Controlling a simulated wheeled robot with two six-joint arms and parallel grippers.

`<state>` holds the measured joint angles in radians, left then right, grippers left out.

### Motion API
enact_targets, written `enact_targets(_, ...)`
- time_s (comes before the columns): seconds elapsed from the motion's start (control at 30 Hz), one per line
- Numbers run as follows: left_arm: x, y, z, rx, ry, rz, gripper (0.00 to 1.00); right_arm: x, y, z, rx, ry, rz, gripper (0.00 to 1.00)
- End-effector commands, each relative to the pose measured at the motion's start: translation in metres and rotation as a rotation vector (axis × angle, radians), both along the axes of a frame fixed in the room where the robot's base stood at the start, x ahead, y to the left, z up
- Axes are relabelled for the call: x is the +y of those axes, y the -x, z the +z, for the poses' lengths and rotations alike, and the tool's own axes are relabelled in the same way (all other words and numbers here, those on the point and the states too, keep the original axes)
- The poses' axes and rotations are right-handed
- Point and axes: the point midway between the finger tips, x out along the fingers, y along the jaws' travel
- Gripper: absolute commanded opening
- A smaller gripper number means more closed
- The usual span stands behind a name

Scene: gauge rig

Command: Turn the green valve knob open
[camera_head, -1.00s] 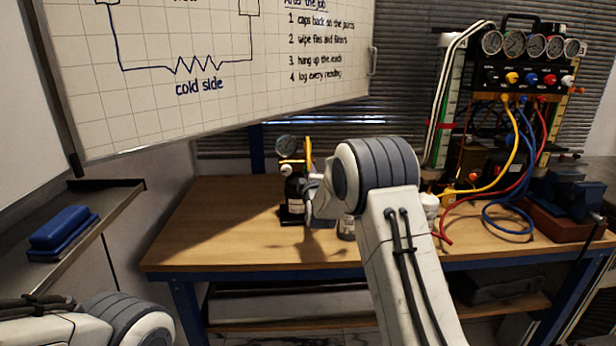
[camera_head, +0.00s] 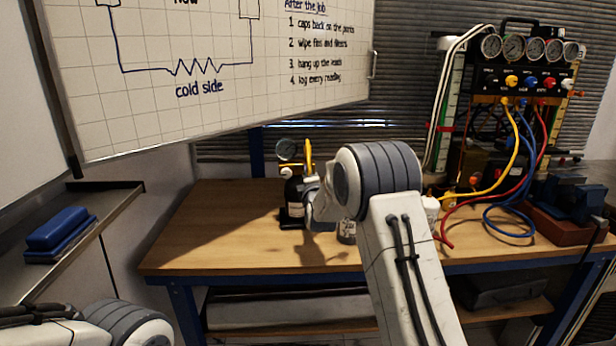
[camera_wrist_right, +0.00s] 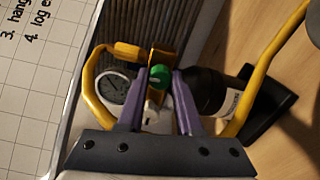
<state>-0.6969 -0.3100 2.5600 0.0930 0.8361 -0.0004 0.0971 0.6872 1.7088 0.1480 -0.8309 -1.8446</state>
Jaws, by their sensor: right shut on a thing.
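The green valve knob (camera_wrist_right: 159,77) shows in the right wrist view, on a brass fitting beside a small round gauge (camera_wrist_right: 112,88). My right gripper (camera_wrist_right: 160,80) has its two purple fingers on either side of the knob and is shut on it. A dark bottle (camera_wrist_right: 208,92) with a pale label is beside the fingers. In the head view the gauge (camera_head: 286,150) and dark bottle (camera_head: 293,192) stand on the bench; my right wrist covers the knob there. Only a link of my left arm shows at lower left; its gripper is out of view.
A yellow bent tube (camera_wrist_right: 92,90) curves around the fitting. The wooden bench (camera_head: 215,225) is clear at left. A gauge panel (camera_head: 528,75) with coloured hoses and a blue vise (camera_head: 575,200) stand at right. A whiteboard (camera_head: 220,115) hangs at upper left.

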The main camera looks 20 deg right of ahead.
Motion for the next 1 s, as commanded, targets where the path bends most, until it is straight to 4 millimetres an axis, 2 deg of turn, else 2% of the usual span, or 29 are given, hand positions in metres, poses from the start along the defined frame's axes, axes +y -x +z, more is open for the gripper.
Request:
enact_targets(0.13, 0.0, 0.0, 0.0, 0.0, 0.0, 0.0, 0.69, 0.002, 0.0, 0.0, 0.001, 0.002, 0.004, 0.0)
enact_targets(0.17, 0.0, 0.0, 0.0, 0.0, 0.0, 0.0, 0.69, 0.002, 0.0, 0.0, 0.001, 0.002, 0.004, 0.42)
enact_targets(0.2, 0.0, 0.0, 0.0, 0.0, 0.0, 0.0, 0.69, 0.002, 0.0, 0.0, 0.001, 0.002, 0.004, 0.57)
enact_targets(0.23, 0.0, 0.0, 0.0, 0.0, 0.0, 0.0, 0.69, 0.001, 0.0, 0.0, 0.001, 0.002, 0.003, 0.65)
enact_targets(0.53, 0.0, 0.0, 0.0, 0.0, 0.0, 0.0, 0.69, 0.0, 0.001, 0.0, 0.001, 0.0, 0.001, 0.65)
enact_targets(0.67, 0.0, 0.0, -0.001, 0.0, 0.0, 0.0, 0.69, 0.001, 0.008, 0.0, 0.0, 0.0, 0.001, 0.65)
enact_targets(0.77, 0.0, 0.0, -0.004, 0.0, 0.0, 0.0, 0.69, 0.004, 0.021, 0.0, 0.001, 0.0, 0.001, 0.65)
enact_targets(1.0, 0.0, 0.0, -0.009, 0.0, 0.0, 0.0, 0.69, 0.014, 0.066, -0.001, 0.001, 0.001, 0.002, 0.65)
